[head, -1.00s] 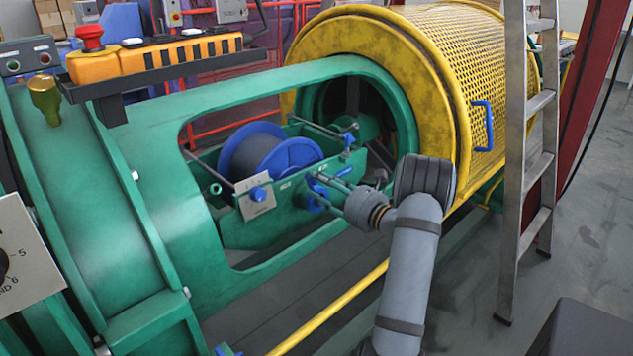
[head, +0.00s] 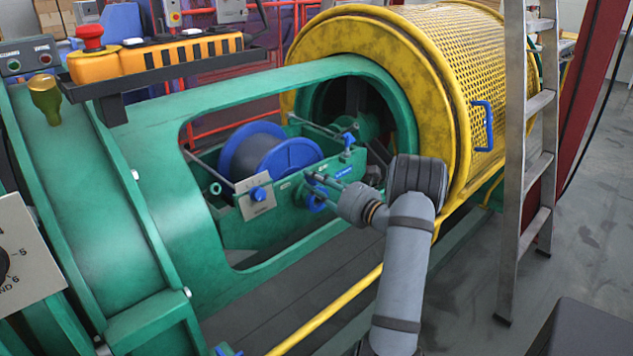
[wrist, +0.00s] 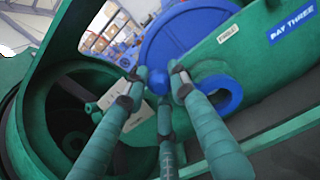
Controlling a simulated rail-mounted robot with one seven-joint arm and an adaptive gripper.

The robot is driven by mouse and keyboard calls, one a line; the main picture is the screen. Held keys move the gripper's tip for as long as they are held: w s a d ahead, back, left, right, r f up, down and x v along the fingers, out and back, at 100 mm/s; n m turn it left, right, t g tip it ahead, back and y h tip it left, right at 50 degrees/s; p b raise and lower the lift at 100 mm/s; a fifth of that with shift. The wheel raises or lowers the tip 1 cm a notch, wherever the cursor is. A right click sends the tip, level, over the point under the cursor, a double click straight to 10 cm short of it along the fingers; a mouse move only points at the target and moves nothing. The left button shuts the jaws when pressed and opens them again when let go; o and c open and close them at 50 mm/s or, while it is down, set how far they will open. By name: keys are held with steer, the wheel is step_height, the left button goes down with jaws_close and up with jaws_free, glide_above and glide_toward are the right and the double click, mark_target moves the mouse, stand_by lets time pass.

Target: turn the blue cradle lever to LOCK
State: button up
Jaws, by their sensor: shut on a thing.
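The blue lever (wrist: 157,82) shows only as a small blue piece between my fingertips in the wrist view; the fingers hide most of it. In the head view a blue ring-shaped part (head: 316,204) sits on the side of the green cradle (head: 285,213), just below my fingertips. The same ring (wrist: 220,92) is right of the fingers in the wrist view. My gripper (head: 316,181) is shut on the lever, also in the wrist view (wrist: 158,74). A small white label (wrist: 228,33) is on the cradle wall; its word is too blurred to read.
A blue reel (head: 268,152) lies in the cradle. A plate with a blue knob (head: 258,194) is at its left end. The green tube frame (head: 205,230) surrounds the opening. A yellow mesh guard (head: 455,60) and ladder (head: 527,170) stand right of my arm.

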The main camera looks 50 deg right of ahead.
jaws_close()
steer(key=shift+f, duration=0.1)
steer(key=shift+w+a+f+n+b, duration=0.1)
steer(key=shift+a+f+n+b, duration=0.3)
steer(key=shift+b, duration=0.7)
steer(key=a+n+b, duration=0.1)
steer(key=b, duration=0.1)
steer(key=a+f+n+b, duration=0.1)
steer(key=n+b, duration=0.1)
steer(key=shift+w, duration=0.1)
steer(key=o, duration=0.8)
jaws_free()
steer(key=shift+c, duration=0.2)
